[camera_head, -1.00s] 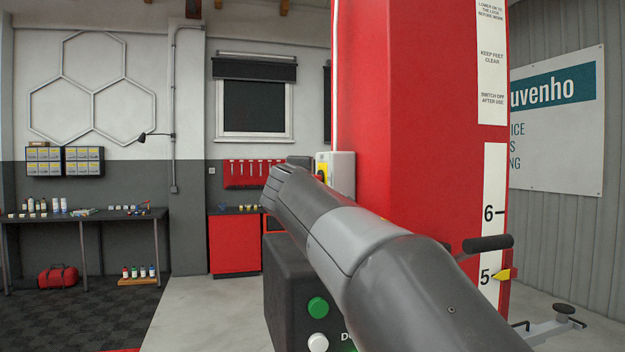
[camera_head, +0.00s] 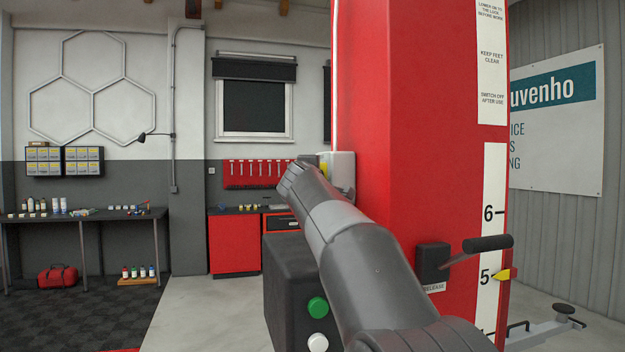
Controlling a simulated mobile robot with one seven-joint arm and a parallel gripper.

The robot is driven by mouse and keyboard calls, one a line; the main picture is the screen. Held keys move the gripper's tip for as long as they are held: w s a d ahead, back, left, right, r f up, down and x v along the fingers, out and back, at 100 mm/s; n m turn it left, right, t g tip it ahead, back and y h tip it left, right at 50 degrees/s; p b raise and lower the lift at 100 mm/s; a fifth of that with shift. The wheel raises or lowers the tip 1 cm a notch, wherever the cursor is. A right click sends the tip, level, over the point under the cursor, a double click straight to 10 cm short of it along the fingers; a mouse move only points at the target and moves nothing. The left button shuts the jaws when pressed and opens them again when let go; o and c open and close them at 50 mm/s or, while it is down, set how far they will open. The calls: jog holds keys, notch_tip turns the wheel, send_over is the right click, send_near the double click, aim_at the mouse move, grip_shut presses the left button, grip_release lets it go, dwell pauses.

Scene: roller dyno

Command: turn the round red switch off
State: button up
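A pale grey switch box (camera_head: 343,172) is mounted on the left side of the red column, at mid-height. A strip of its yellow plate (camera_head: 324,168) shows at the left. The round red switch is hidden behind my arm, so I cannot see its setting. My arm reaches from the lower right up to the box. A small grey part of my arm's end (camera_head: 309,159) shows just left of the yellow plate. My gripper's fingers are hidden, and I cannot tell whether they touch the switch.
The red column (camera_head: 415,130) stands close on the right, with a black release lever (camera_head: 487,243) sticking out. A dark control box (camera_head: 289,290) with a green button (camera_head: 317,307) and a white button (camera_head: 318,343) stands below my arm.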

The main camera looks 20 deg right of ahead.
grip_shut()
dwell(0.4)
jog(key=shift+d+g+y, duration=0.15)
jog(key=shift+g+y, duration=0.15)
jog(key=shift+g, duration=0.4)
jog(key=shift+w+n+g+y, duration=0.1)
jog(key=shift+n+g+y, duration=0.2)
jog(key=shift+n+g, duration=0.55)
jog(key=shift+g, duration=1.15)
